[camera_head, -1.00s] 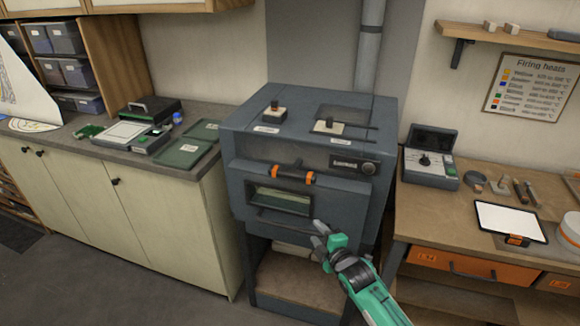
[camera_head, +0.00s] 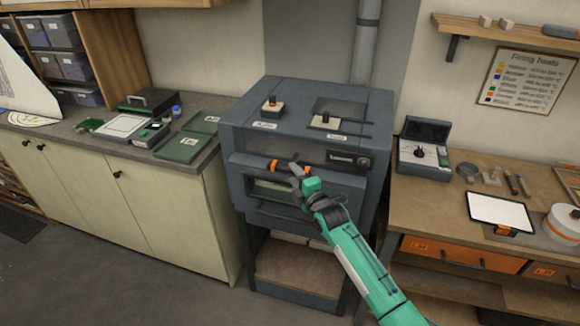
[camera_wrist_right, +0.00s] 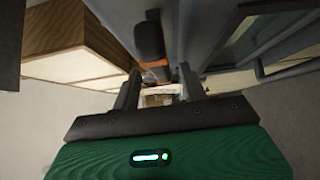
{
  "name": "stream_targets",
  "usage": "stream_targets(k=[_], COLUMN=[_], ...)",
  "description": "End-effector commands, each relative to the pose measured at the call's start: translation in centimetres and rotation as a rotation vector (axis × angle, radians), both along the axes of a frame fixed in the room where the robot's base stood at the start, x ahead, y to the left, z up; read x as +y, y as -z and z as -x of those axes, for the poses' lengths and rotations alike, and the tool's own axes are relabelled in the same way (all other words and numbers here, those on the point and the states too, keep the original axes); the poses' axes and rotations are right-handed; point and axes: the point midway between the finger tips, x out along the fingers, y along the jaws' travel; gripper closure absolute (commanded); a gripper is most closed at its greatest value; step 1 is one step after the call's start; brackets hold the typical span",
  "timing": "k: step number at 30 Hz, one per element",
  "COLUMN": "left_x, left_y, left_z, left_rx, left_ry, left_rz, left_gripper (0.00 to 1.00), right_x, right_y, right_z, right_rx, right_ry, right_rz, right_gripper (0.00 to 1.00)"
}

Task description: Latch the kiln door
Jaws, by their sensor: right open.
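The grey kiln (camera_head: 228,150) stands at the middle of the head view. On its front is a door with a small window (camera_head: 268,188) and, above that, a dark bar handle with orange ends (camera_head: 273,165). My right gripper (camera_head: 297,170) is at this handle and hides its middle and right part. In the right wrist view the open fingers (camera_wrist_right: 160,88) point toward the handle (camera_wrist_right: 149,40), which runs between their lines. I cannot tell whether they touch it. The door looks close to the kiln front; its latch state is unclear. My left gripper is out of view.
A worktable (camera_head: 425,205) with a small open case (camera_head: 424,155), tools and a tablet (camera_head: 499,209) stands right of the kiln. The kiln's lower shelf (camera_head: 297,272) is open.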

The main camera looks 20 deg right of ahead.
Motion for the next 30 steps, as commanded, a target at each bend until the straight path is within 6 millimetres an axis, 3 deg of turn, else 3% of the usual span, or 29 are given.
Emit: stream_targets(k=[9,21,28,30], left_x=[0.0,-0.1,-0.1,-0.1], left_y=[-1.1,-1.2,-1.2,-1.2], left_z=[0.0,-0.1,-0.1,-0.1], left_rx=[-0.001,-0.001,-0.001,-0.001], left_ry=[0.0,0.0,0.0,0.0], left_rz=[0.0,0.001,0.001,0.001], left_gripper=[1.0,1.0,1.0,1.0], right_x=[0.6,0.7,0.7,0.7], right_y=[-0.1,0.0,0.0,0.0], right_z=[-3.2,-3.6,-3.6,-3.6], right_rx=[0.001,0.0,0.0,0.0], right_ry=[0.0,0.0,0.0,0.0], right_rz=[-0.001,-0.001,-0.001,-0.001], right_gripper=[0.56,0.56,1.0,1.0])
